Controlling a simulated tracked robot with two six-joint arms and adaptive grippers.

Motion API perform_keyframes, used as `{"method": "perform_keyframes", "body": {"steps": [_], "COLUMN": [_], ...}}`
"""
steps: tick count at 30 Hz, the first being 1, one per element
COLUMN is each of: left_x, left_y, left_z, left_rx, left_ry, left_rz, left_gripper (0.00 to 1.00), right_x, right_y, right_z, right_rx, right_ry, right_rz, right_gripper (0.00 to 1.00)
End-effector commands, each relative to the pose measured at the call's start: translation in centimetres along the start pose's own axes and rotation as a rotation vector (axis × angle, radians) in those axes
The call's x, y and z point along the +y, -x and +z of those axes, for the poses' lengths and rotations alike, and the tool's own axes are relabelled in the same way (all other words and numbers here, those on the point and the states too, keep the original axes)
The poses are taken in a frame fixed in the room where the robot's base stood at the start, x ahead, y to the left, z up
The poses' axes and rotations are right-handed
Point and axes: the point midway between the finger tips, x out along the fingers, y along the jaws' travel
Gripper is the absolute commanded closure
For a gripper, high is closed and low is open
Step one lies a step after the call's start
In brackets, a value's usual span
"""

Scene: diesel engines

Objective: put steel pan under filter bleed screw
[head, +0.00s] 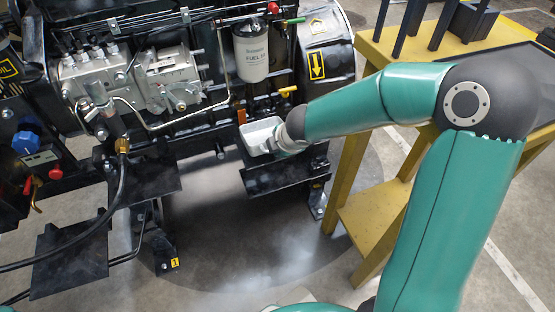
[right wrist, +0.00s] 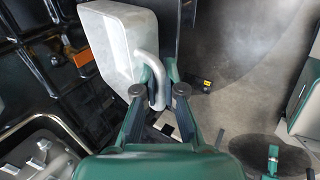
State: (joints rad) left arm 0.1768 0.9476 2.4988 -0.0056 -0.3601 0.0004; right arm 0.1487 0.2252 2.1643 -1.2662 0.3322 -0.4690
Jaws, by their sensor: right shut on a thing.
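The steel pan (head: 262,132) is a light grey rectangular tray below the white fuel filter (head: 251,52) on the engine's front side. My right gripper (right wrist: 160,82) is shut on that handle; in the head view the gripper (head: 284,142) is at the pan's right end. The pan is above a black plate (head: 268,179); I cannot tell whether they touch. I cannot make out the bleed screw for certain. My left gripper is not in view.
A yellow lever (head: 288,91) and an orange handle (head: 241,117) are close above the pan. A yellow table (head: 352,165) stands right of the engine, behind my arm. Another black plate (head: 145,183) juts out at left. The floor in front is clear.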

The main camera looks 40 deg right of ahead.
Motion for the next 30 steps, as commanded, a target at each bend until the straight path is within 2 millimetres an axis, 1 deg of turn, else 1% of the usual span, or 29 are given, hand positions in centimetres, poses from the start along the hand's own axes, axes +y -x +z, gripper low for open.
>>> {"method": "perform_keyframes", "body": {"steps": [1,5,7,12,15,22,25,26,27,30], "left_x": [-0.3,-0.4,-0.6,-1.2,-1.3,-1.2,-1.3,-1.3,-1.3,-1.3], "left_y": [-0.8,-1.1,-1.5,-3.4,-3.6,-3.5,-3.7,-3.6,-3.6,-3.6], "left_z": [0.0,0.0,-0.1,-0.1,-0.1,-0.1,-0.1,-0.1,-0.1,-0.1], "left_rx": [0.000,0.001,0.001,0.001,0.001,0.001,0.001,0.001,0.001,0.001], "left_ry": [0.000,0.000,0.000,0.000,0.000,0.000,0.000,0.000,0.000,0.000], "left_rz": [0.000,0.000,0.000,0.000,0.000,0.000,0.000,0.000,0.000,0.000], "left_gripper": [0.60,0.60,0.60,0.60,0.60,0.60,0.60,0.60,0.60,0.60], "right_x": [-0.4,-0.7,-1.0,-2.4,-2.4,-2.2,-2.4,-2.4,-2.3,-2.3], "right_y": [-0.8,-1.1,-1.6,-3.8,-4.5,-4.4,-4.6,-4.5,-4.5,-4.5], "right_z": [0.0,0.0,0.0,0.0,0.0,0.0,0.0,0.0,0.0,-0.1], "right_rx": [0.000,0.000,0.000,0.000,0.001,0.001,0.001,0.001,0.001,0.001], "right_ry": [-0.001,0.000,-0.001,0.001,-0.001,0.000,0.000,0.000,0.000,0.000], "right_rz": [0.002,0.003,0.002,0.001,0.001,0.002,0.003,0.002,0.002,0.002], "right_gripper": [1.00,1.00,1.00,1.00,1.00,1.00,1.00,0.89,0.82,0.67]}}
